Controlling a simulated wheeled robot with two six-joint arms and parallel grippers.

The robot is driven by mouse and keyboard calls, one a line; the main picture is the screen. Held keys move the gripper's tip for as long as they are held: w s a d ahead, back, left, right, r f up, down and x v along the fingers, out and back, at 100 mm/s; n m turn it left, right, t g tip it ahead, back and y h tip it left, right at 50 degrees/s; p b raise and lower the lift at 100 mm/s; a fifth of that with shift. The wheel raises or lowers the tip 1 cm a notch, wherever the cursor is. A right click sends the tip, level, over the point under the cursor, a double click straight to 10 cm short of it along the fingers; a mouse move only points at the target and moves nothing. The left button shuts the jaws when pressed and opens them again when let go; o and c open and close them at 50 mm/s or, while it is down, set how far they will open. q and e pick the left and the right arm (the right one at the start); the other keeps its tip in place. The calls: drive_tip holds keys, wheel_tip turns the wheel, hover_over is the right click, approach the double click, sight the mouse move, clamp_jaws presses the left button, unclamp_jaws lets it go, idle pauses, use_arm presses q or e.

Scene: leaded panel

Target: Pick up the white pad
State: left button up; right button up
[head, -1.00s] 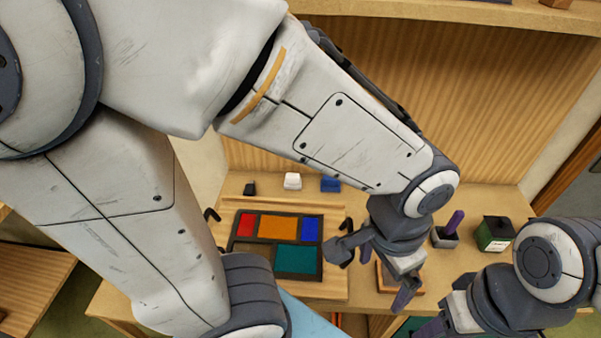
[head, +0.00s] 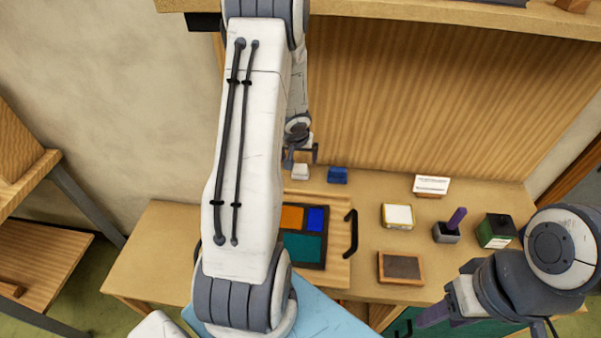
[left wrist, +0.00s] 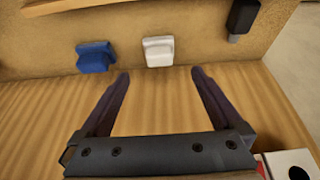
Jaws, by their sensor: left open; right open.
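The white pad (head: 300,173) is a small block with a raised grip, at the back of the wooden table. In the left wrist view the white pad (left wrist: 158,52) lies just beyond the fingertips, roughly centred between them. My left gripper (head: 300,156) is open and empty in front of it, with a gap to the pad; it also fills the lower left wrist view (left wrist: 160,76). My right gripper (head: 438,315) is open and empty at the lower right, far from the pad.
The leaded panel (head: 304,250) is partly hidden by my arm. A white-topped box (head: 397,215), a brown-framed block (head: 401,267) and a green-black box (head: 495,231) stand to the right.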

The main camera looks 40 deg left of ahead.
sight(301, 165)
use_arm(q)
drive_tip(key=b+x, duration=0.3)
drive_tip(key=x, duration=0.5)
drive_tip(key=shift+w+f+b, duration=0.1)
drive_tip(key=shift+f+b, duration=0.2)
drive_tip(key=c, duration=1.4)
use_arm(e)
wheel_tip(301, 165, down, 4)
drive_tip(key=shift+f, duration=0.1)
use_arm(q)
drive_tip(key=shift+r, duration=0.15)
drive_tip(key=shift+r+p, duration=0.5)
drive_tip(key=shift+p, duration=0.2)
wheel_tip(301, 165, up, 3)
drive_tip(key=p, duration=0.3)
drive_tip(key=shift+r, duration=0.2)
drive_tip(key=w+d+r, duration=0.1)
drive_tip(key=d+r, duration=0.5)
drive_tip(key=d, duration=0.5)
drive_tip(key=shift+w+d+r, duration=0.2)
drive_tip(key=shift+w+d, duration=0.05)
drive_tip(key=shift+w, duration=0.15)
use_arm(e)
wheel_tip(301, 165, up, 4)
drive_tip(key=shift+f, duration=0.1)
